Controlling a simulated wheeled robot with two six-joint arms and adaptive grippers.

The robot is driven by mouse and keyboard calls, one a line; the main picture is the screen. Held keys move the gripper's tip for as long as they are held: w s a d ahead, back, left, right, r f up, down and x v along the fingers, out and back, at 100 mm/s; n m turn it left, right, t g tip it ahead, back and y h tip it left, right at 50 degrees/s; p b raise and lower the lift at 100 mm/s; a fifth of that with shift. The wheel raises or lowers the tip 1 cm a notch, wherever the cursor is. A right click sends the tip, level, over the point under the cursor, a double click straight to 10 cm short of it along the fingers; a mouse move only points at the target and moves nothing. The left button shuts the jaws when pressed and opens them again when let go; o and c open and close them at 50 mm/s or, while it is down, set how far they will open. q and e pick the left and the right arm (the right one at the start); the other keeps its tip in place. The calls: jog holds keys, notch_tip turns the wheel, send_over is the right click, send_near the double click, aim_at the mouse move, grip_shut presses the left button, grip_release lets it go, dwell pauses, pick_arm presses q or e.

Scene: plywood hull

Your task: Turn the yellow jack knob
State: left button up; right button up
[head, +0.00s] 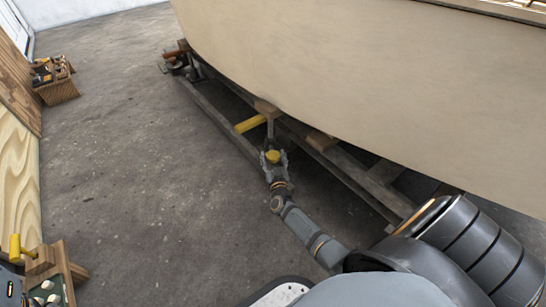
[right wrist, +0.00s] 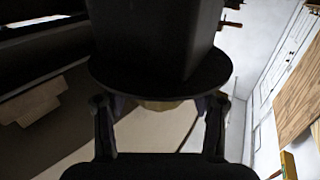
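The yellow jack knob (head: 273,156) shows in the head view under the edge of the hull, at the end of my right arm. My right gripper (head: 273,161) is at the knob, with its fingers spread on either side of it. In the right wrist view the two fingers of my right gripper (right wrist: 160,118) stand wide apart, with a dim yellowish patch between them, partly hidden by a dark round body. Whether the fingertips touch the knob cannot be made out. My left gripper is not in view.
The beige hull (head: 350,80) overhangs the work spot. Timber rails (head: 225,125) and a yellow bar (head: 250,123) lie beneath it. A wooden box of tools (head: 57,88) stands at the far left. The concrete floor (head: 130,150) to the left is clear.

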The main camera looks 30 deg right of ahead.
jog(key=c, duration=0.7)
jog(key=shift+w+r+m+g+h+p, duration=0.1)
jog(key=shift+r+m+g+h+p, duration=0.4)
jog(key=shift+h+p, duration=0.45)
jog(key=shift+c, duration=0.2)
jog(key=shift+f+m+g+h+p, duration=0.25)
jog(key=shift+m+g+h+p, duration=0.1)
jog(key=shift+m+h, duration=0.15)
jog(key=shift+f+m+g+h, duration=0.15)
jog(key=shift+m+g+h, duration=0.3)
jog(key=shift+m+h, duration=0.1)
jog(key=shift+f+m+g+h+b, duration=0.15)
jog(key=shift+m+g+h+b, duration=0.25)
jog(key=shift+m+h, duration=0.1)
jog(key=shift+g+h, duration=0.3)
jog(key=shift+g, duration=0.1)
jog(key=shift+m, duration=0.25)
jog(key=o, duration=1.2)
jog(key=shift+c, duration=0.2)
